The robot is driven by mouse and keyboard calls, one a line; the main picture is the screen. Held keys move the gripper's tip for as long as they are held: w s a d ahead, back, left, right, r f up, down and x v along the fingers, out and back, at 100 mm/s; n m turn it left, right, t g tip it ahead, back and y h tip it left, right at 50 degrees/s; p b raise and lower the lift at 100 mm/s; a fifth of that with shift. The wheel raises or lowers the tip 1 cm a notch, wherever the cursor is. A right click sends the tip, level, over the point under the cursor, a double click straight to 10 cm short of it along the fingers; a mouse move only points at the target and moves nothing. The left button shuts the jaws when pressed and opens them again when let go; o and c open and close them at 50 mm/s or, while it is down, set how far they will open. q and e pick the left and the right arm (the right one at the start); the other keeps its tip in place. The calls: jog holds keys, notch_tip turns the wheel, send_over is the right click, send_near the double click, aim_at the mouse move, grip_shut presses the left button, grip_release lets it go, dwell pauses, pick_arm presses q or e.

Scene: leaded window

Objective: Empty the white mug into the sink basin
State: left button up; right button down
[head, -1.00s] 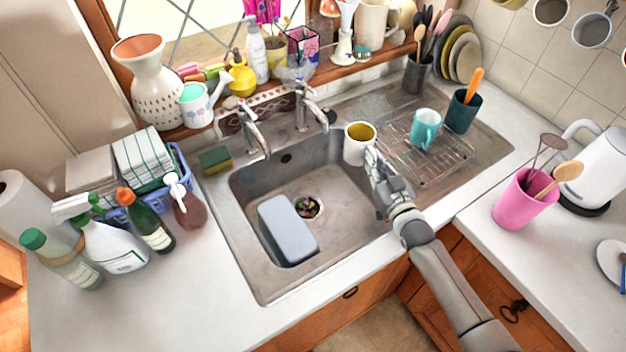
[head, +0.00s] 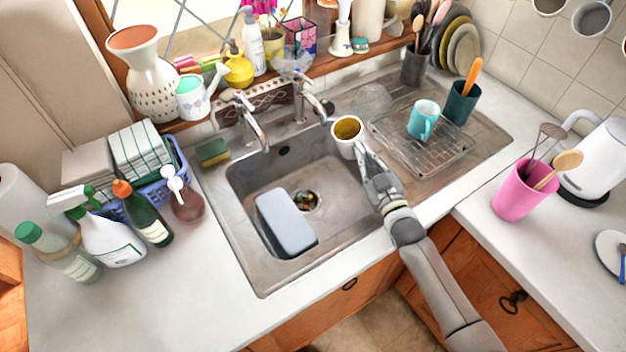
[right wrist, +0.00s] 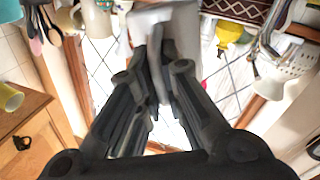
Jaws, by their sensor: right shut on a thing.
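The white mug (head: 345,150) is held over the right end of the sink basin (head: 262,178), near the drainboard side. Its inside looks yellow-brown; I cannot tell whether that is liquid or the lining. The mug looks about upright. My right gripper (head: 361,153) is shut on the mug's near right side. In the right wrist view the mug's pale wall (right wrist: 180,22) shows between the fingertips (right wrist: 158,60), partly hidden by them. My left gripper is not in view.
A grey-blue tub (head: 286,222) lies in the basin beside the drain (head: 306,201), which has scraps in it. Two taps (head: 254,125) stand at the back. A teal mug (head: 421,120) stands on the wire rack (head: 440,155) to the right.

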aim_at(347, 148)
jog(key=shift+s+a+r+n, duration=0.2)
jog(key=shift+a+r+n, duration=0.2)
jog(key=shift+r+n, duration=0.15)
jog(key=shift+s+a+n, duration=0.1)
jog(key=shift+a+n, duration=0.1)
jog(key=shift+n, duration=0.25)
jog(key=shift+s+a+f+n+y+b, duration=0.15)
jog(key=shift+a+f+n+y+b, duration=0.05)
jog(key=shift+f+n+y+b, duration=0.15)
jog(key=shift+s+a+f+n, duration=0.1)
jog(key=shift+a+n, duration=0.1)
jog(key=shift+n, duration=0.05)
jog(key=shift+a+n+t, duration=0.2)
jog(key=shift+n+t, duration=0.1)
jog(key=shift+n, duration=0.1)
jog(key=shift+s+r+n, duration=0.1)
jog(key=shift+r+n, duration=0.4)
jog(key=shift+n, duration=0.1)
jog(key=shift+a+f+n+b, duration=0.1)
jog(key=shift+f+n+b, duration=0.1)
jog(key=shift+n+b, duration=0.6)
jog(key=shift+s+a+f+n+y+b, duration=0.1)
jog(key=shift+f+n+y+b, duration=0.2)
jog(key=shift+n, duration=0.35)
jog(key=shift+f+n+y+b, duration=0.1)
jog(key=shift+n+b, duration=0.3)
jog(key=shift+n, duration=0.25)
